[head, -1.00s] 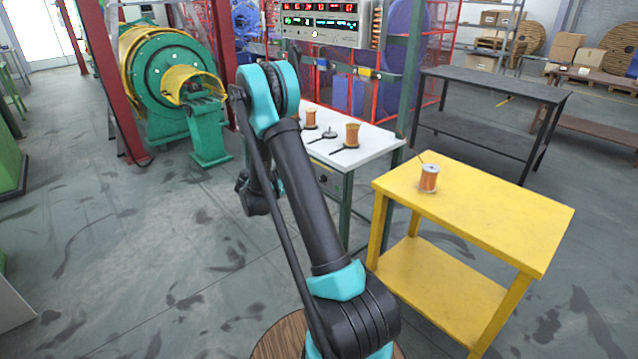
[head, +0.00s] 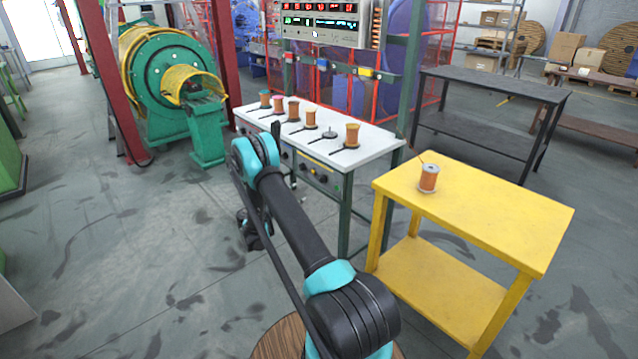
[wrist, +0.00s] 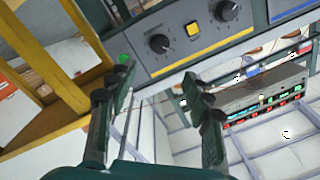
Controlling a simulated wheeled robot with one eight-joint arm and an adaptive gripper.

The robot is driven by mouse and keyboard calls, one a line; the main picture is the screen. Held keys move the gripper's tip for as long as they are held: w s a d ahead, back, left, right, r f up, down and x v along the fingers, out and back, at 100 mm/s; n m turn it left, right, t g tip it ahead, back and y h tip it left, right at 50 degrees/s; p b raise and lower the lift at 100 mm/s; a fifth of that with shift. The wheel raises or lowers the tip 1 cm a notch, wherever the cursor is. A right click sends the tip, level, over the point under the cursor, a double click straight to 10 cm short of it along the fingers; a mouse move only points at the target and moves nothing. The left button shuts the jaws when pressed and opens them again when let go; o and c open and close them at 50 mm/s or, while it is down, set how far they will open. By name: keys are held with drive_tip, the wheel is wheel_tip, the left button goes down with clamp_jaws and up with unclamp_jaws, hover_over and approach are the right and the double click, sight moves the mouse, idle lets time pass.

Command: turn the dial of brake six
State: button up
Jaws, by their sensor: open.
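In the wrist view two black dials show on a grey panel (wrist: 210,46): one dial (wrist: 159,43) near the middle and another dial (wrist: 228,10) at the top right. I cannot read which one is brake six. A yellow square button (wrist: 192,29) sits between them, and a green light (wrist: 124,58) is at the panel's left end. My gripper (wrist: 160,86) is open and empty, its fingers apart just below the panel in the picture, touching no dial that I can see. In the head view the dial panel (head: 318,172) runs under the white tabletop; my arm hides part of it.
A yellow table (head: 500,212) with an orange spool (head: 429,178) stands at right. Clear floor lies left of my arm.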

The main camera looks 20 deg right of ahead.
sight(321, 180)
drive_tip(key=x, duration=1.4)
drive_tip(key=shift+w, duration=0.15)
drive_tip(key=c, duration=1.2)
